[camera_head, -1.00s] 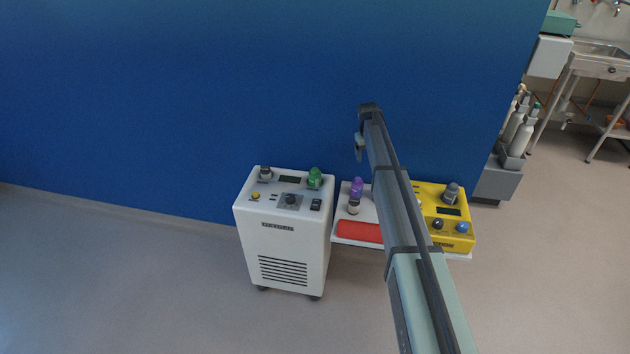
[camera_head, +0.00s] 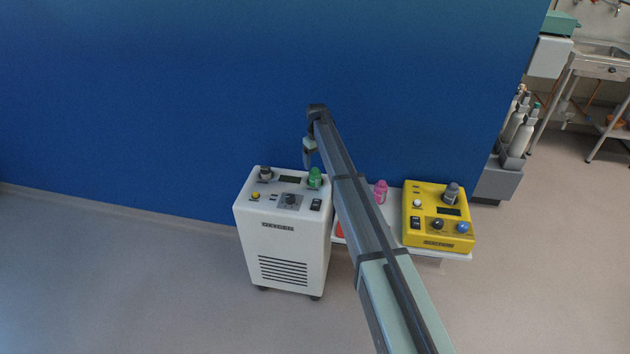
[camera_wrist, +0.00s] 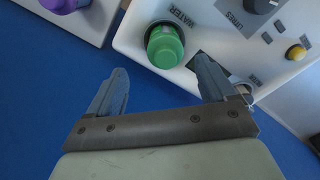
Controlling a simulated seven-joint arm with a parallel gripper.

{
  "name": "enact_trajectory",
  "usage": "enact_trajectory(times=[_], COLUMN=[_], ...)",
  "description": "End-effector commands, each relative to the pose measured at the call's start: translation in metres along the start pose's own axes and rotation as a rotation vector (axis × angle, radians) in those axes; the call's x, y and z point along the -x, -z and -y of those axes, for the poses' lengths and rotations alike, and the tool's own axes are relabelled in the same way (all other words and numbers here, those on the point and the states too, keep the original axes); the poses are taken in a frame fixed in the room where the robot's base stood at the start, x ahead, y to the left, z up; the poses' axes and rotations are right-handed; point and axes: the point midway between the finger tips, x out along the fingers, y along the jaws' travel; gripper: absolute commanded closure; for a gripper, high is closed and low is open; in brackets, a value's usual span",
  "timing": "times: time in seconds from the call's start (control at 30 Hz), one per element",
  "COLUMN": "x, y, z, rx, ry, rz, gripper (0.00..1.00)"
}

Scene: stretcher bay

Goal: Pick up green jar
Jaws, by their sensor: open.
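The green jar (camera_head: 315,178) stands on top of the white oxygen machine (camera_head: 283,250), at its back right corner. In the wrist view the green jar (camera_wrist: 165,46) sits in a spot labelled "WATER", beyond the fingertips and roughly between their lines. My gripper (camera_wrist: 160,80) is open and empty there, with its two grey fingers spread. In the head view my gripper (camera_head: 309,158) hangs above the back of the machine, close to the jar's upper left. The fingers look apart from the jar.
A grey-topped container (camera_head: 265,173) stands at the machine's back left. A pink jar (camera_head: 380,191) and a yellow device (camera_head: 438,225) stand on a low shelf to the right. A red item (camera_head: 339,231) is mostly hidden by my arm. A blue wall (camera_head: 150,110) rises behind.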

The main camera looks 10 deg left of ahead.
Motion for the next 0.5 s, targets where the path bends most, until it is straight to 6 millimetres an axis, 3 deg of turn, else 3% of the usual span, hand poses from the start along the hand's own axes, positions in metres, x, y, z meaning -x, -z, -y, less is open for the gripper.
enact_trajectory(times=[0.1,0.5], x=[-0.017,-0.045], y=[0.000,0.000], z=[0.000,0.006], rx=[0.000,0.000], ry=[0.000,0.000], rz=[0.001,0.002], gripper=[0.16,0.16])
